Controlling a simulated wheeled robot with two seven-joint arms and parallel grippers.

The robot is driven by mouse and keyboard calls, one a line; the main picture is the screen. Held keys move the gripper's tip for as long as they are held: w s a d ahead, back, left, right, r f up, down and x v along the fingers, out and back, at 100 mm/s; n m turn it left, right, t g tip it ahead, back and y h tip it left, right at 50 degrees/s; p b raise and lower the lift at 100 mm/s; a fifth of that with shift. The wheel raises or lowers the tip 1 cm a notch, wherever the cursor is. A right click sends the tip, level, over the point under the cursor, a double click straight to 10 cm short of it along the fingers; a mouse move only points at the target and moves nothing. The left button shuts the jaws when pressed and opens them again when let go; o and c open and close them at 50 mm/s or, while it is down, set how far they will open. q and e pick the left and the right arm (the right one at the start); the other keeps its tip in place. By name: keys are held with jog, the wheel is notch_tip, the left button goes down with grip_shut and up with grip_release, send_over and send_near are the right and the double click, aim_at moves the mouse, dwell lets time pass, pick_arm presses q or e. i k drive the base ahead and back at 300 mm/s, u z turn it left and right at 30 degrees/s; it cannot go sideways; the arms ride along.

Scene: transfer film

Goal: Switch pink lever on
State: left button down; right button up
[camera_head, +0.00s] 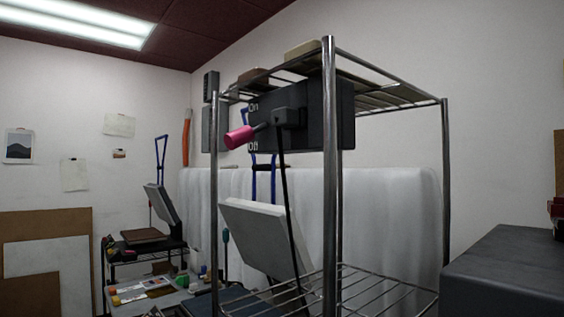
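A pink lever handle (238,137) sticks out to the left from a black switch box (331,113). The box is mounted high on a metal wire rack. The box face carries the words "On" at the top and "Off" at the bottom. The pink handle points slightly downward and lies between the two words, nearer to "Off". A dark cable runs down from the box. Neither of my grippers shows in the head view.
The metal rack (328,200) has upright posts around the box and a wire shelf below. A dark grey cabinet (510,271) stands at the right. A low table with small items (150,291) is at the lower left. A translucent sheet (395,205) hangs behind the rack.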

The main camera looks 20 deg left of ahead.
aim_at(242, 136)
jog(key=z, duration=0.75)
jog(key=k, duration=0.3)
jog(key=u, duration=1.2)
